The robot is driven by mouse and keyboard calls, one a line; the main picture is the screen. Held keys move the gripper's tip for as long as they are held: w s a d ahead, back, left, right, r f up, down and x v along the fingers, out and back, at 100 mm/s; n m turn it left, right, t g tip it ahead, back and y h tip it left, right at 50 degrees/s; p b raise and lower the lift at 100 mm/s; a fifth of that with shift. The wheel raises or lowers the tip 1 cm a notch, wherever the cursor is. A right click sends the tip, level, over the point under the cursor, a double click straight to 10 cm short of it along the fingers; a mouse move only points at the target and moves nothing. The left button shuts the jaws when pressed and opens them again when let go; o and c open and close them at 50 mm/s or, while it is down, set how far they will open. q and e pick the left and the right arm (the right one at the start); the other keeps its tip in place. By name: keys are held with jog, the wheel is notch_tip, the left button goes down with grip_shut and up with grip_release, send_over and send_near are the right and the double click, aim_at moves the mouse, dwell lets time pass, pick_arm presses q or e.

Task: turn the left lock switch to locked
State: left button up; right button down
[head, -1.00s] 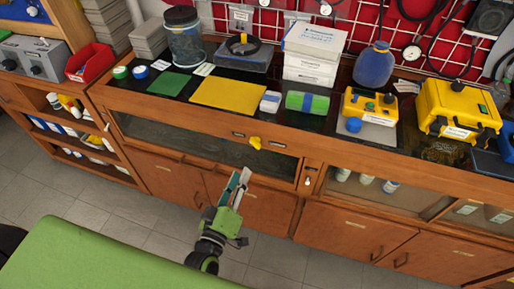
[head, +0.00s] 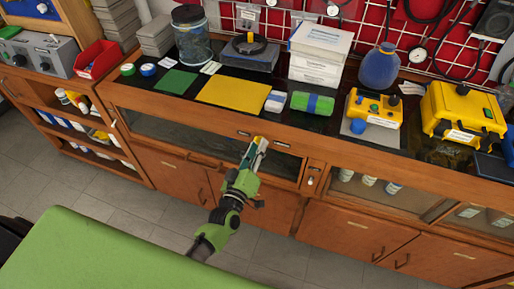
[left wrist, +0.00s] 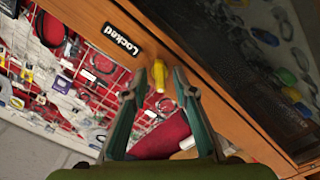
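The yellow lock switch (left wrist: 160,76) is on the wooden front rail of the bench. In the left wrist view it appears between the two fingertips of my left gripper (left wrist: 157,78), with a gap on each side. A black label reading "Locked" (left wrist: 122,39) is on the rail near the switch. In the head view my left gripper (head: 255,150) is at the rail below the worktop, its fingers spread and empty, and it mostly hides the switch. How deep the switch lies between the fingers is hard to tell. My right gripper is not in view.
The dark worktop above holds a yellow mat (head: 233,91), a green roll (head: 312,103), white boxes (head: 319,50) and a yellow case (head: 462,110). A glass-fronted bay (head: 190,137) lies below the rail. A green surface (head: 95,255) fills the lower left.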

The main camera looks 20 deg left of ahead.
pick_arm(q)
jog(key=c, duration=0.6)
grip_shut()
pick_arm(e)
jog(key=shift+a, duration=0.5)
pick_arm(q)
jog(key=shift+m, duration=0.3)
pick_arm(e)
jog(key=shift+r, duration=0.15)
pick_arm(q)
jog(key=shift+m+p, duration=1.4)
jog(key=shift+m, duration=7.2)
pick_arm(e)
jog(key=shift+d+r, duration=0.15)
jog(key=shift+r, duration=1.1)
pick_arm(q)
jog(key=o, duration=0.6)
grip_release()
